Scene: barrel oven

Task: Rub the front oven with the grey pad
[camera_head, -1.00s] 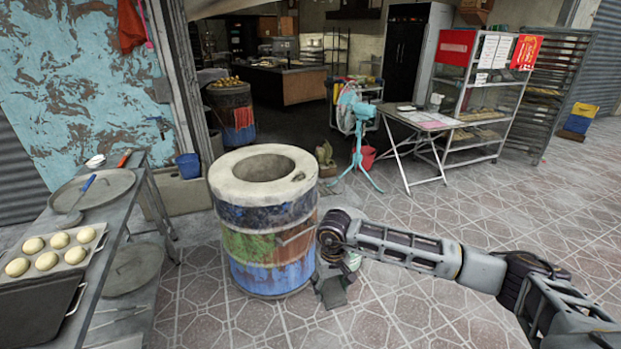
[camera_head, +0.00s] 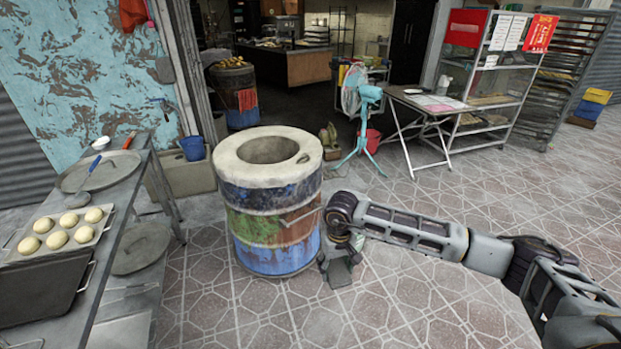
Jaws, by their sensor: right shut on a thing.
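The front oven (camera_head: 268,225) is a painted barrel with a thick pale rim and a round opening, standing on the tiles left of my right arm. My right gripper (camera_head: 338,268) hangs low beside the oven's lower right side, pointing down. It is shut on a small dark grey thing at its tips, which seems to be the grey pad (camera_head: 339,278). The pad is small and partly hidden by the gripper, and I cannot tell whether it touches the barrel. My left gripper is not in view.
A metal table (camera_head: 120,245) with a bun tray (camera_head: 22,238) and round lid stands at the left. Behind are a second barrel (camera_head: 236,95), a turquoise fan (camera_head: 367,125) and a folding table (camera_head: 425,103). The tiled floor at the right is clear.

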